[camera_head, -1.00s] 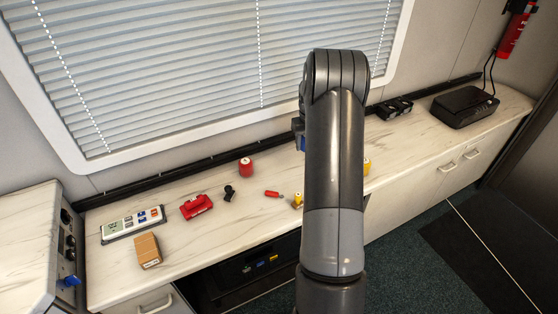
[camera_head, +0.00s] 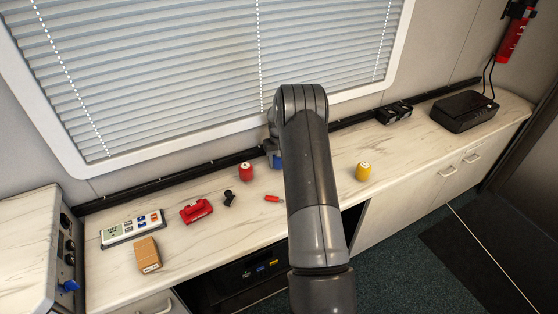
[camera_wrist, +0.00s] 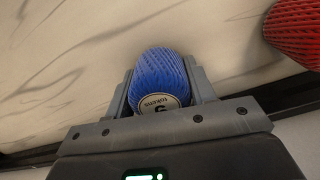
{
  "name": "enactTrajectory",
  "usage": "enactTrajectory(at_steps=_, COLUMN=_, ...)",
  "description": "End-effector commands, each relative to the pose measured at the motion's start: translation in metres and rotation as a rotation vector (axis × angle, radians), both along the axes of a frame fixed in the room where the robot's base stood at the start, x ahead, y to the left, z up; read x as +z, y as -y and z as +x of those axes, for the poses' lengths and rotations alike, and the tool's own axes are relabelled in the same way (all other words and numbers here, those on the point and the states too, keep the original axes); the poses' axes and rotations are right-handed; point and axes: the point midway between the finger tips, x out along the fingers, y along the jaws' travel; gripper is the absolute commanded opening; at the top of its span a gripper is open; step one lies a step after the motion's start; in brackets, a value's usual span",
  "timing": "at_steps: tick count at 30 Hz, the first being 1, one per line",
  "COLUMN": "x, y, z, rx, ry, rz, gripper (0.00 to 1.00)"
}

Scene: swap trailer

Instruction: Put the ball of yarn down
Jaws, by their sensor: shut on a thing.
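A blue ball of yarn (camera_wrist: 158,80) with a white label sits between the two fingers of my gripper (camera_wrist: 160,92) in the wrist view, and the fingers are shut on it. In the head view only a part of the blue ball (camera_head: 277,161) shows left of my arm, over the back of the marble-look counter (camera_head: 330,172). I cannot tell whether it touches the counter. A red ball of yarn (camera_head: 246,171) stands just left of it; it also shows in the wrist view (camera_wrist: 296,30). A yellow ball of yarn (camera_head: 363,172) stands to the right of my arm.
Left on the counter are a red tool-like thing (camera_head: 196,211), a small black part (camera_head: 229,198), a small red piece (camera_head: 272,198), a white panel (camera_head: 131,229) and a cardboard box (camera_head: 148,255). A black box (camera_head: 464,108) stands far right. The counter around the yellow ball is clear.

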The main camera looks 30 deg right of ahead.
Motion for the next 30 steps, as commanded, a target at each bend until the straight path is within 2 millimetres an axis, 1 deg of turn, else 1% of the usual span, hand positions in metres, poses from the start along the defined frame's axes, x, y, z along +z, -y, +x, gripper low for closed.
enactTrajectory(at_steps=6, x=0.001, y=0.0, z=0.0, rx=0.0, ry=0.002, rz=0.0, gripper=0.28)
enactTrajectory(at_steps=10, x=-0.003, y=0.0, z=0.0, rx=0.0, ry=0.001, rz=0.0, gripper=0.28)
enactTrajectory(at_steps=11, x=-0.002, y=0.0, z=0.0, rx=0.0, ry=0.001, rz=0.0, gripper=0.52)
enactTrajectory(at_steps=18, x=-0.002, y=0.0, z=0.0, rx=0.0, ry=0.001, rz=0.0, gripper=0.72)
enactTrajectory(at_steps=26, x=-0.001, y=0.0, z=0.0, rx=0.0, ry=0.002, rz=-0.001, gripper=0.72)
enactTrajectory(at_steps=29, x=0.007, y=0.0, z=0.001, rx=0.0, ry=0.003, rz=-0.001, gripper=0.72)
enactTrajectory(at_steps=30, x=0.013, y=0.0, z=0.001, rx=0.0, ry=0.003, rz=-0.001, gripper=0.72)
